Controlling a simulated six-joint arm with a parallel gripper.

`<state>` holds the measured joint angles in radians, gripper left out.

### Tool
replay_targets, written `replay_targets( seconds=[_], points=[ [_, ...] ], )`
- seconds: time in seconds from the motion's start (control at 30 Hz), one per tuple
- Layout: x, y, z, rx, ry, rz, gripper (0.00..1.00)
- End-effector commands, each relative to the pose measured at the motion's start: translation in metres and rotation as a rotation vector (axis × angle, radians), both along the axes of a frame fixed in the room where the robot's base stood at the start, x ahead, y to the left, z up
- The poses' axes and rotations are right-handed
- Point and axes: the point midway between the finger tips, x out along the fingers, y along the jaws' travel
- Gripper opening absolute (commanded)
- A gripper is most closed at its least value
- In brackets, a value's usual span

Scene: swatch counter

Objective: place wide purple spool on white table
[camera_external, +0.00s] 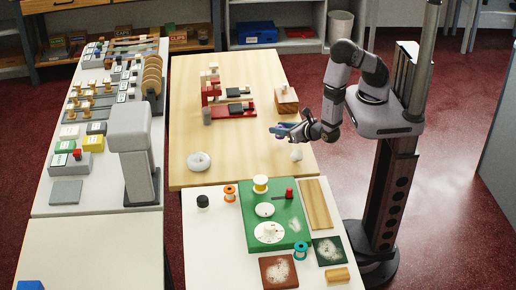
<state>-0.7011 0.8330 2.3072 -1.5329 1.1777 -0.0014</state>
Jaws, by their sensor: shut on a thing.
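My gripper (280,131) is over the right part of the wooden table, shut on a small purple thing (287,126). This looks like the wide purple spool, but it is small here and partly hidden by the fingers. It is held above the wooden tabletop, apart from the white table. The white table (212,250) is in the front, below and nearer the camera than my gripper. An orange spool (229,193), a cream spool (260,184) and a teal spool (300,251) stand on or over it.
A green board (285,240) with white discs fills the middle of the white table. The wooden table (195,120) holds a red fixture (235,110) and a white ring (200,161).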

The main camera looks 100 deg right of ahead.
Motion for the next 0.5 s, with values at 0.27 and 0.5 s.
replay_targets(
  seconds=[0.27,0.5],
  points=[
    [0.0,0.003,0.001,0.0,0.0,0.007,0.09],
    [0.0,-0.02,-0.006,0.001,-0.001,-0.058,0.09]
  ],
)
